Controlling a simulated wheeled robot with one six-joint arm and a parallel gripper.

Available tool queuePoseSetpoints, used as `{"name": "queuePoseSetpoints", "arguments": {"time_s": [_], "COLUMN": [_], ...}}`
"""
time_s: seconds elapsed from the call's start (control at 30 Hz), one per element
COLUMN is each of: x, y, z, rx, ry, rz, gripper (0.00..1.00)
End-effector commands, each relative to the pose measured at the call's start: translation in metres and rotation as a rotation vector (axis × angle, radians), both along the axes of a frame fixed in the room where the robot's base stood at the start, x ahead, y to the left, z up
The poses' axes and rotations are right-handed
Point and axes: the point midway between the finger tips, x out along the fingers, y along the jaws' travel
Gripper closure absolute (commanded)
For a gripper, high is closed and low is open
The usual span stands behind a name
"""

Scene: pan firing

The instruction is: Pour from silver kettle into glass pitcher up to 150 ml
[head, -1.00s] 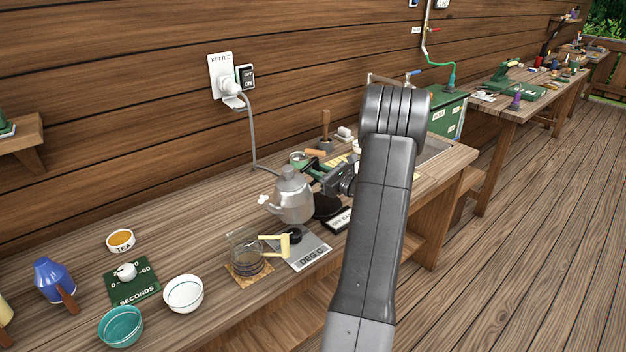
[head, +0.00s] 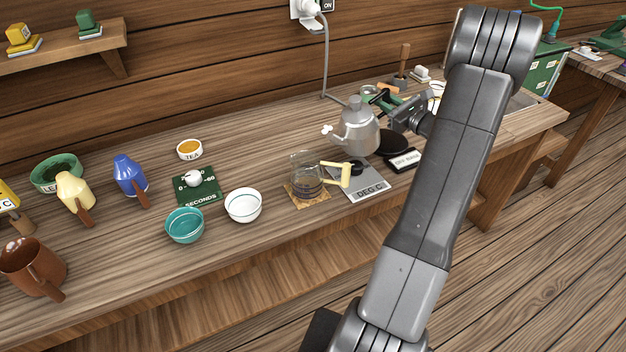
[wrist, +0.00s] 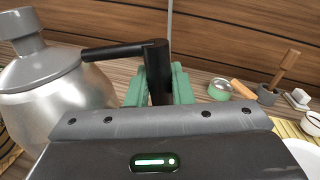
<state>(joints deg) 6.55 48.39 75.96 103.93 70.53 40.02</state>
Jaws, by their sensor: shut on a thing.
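The silver kettle (head: 357,132) is in the head view, with its spout pointing left toward the glass pitcher's side. It looks roughly upright, behind and to the right of the pitcher. My gripper (head: 386,98) is shut on the kettle's dark handle from the right. In the wrist view my gripper's green fingers (wrist: 158,88) close around the black handle, with the kettle (wrist: 55,85) at left. The glass pitcher (head: 306,172), with a pale yellow handle, stands on a cork mat (head: 318,200). A dark band shows low in it; its liquid level is too small to read.
A grey DEG C plate (head: 368,188) lies right of the pitcher, below the kettle. A white bowl (head: 243,206), a teal bowl (head: 185,226) and a green seconds timer (head: 205,190) stand left. A black round plate (head: 393,143) is right of the kettle.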

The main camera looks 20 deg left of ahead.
Motion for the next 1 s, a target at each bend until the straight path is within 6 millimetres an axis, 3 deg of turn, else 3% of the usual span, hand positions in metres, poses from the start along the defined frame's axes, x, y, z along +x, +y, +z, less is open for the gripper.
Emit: {"name": "queuePoseSetpoints", "arguments": {"time_s": [0.5,1.0], "x": [-0.01,-0.02], "y": [0.006,0.012], "z": [0.014,0.014], "rx": [-0.048,-0.048], "ry": [-0.087,-0.086], "rz": [0.0,0.001], "gripper": [1.0,1.0]}}
